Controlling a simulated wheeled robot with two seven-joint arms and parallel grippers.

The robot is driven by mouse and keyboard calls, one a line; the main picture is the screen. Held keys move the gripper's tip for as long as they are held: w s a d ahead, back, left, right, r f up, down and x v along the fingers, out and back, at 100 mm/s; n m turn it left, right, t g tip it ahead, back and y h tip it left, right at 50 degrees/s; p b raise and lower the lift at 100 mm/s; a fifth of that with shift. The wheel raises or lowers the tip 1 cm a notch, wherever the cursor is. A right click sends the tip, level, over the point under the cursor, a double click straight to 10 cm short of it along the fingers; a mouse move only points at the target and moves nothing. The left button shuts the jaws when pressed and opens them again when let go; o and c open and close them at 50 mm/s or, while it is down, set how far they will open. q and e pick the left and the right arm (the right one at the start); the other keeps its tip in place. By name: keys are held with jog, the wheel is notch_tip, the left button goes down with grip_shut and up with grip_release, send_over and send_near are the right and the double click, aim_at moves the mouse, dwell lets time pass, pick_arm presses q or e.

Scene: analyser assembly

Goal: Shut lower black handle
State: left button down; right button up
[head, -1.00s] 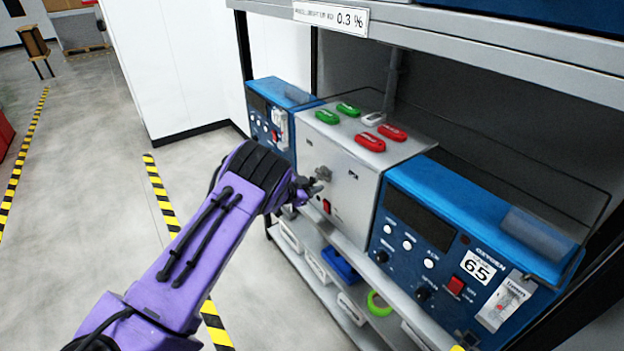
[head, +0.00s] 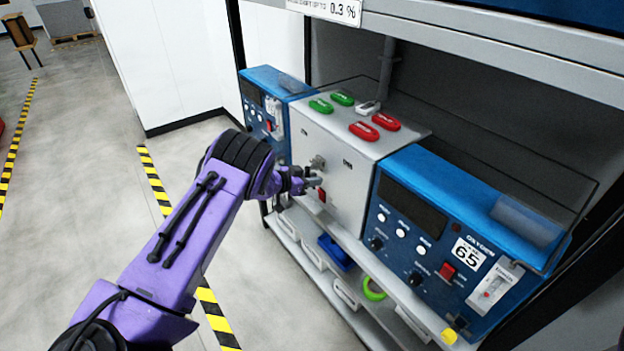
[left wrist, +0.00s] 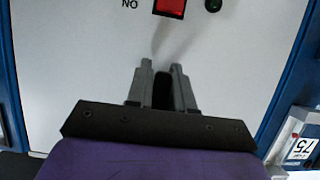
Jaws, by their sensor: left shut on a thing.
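The grey analyser box (head: 352,188) stands on the shelf between two blue units. Its front panel has a grey metal knob (head: 317,162) and a red switch (head: 321,195). My left gripper (head: 311,182) is at this panel, just below the knob and close to the switch. In the left wrist view, which is upside down, my left gripper (left wrist: 163,80) has its two grey fingers on either side of a dark piece, apparently the lower black handle (left wrist: 162,90). The fingers and the gripper body hide most of it. The red switch (left wrist: 170,7) shows at the top there. My right gripper is out of view.
Blue units stand left (head: 270,110) and right (head: 440,240) of the box. Green and red oval pieces (head: 362,131) lie on its top. Below is a shelf with white bins, a blue bin (head: 335,252) and a green ring (head: 374,289). Open floor lies left.

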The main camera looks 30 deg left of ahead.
pick_arm(q)
jog(key=c, duration=1.1)
grip_release()
jog(key=b+v, duration=0.2)
jog(key=v, duration=0.8)
jog(key=shift+s+a, duration=0.2)
jog(key=shift+s, duration=0.1)
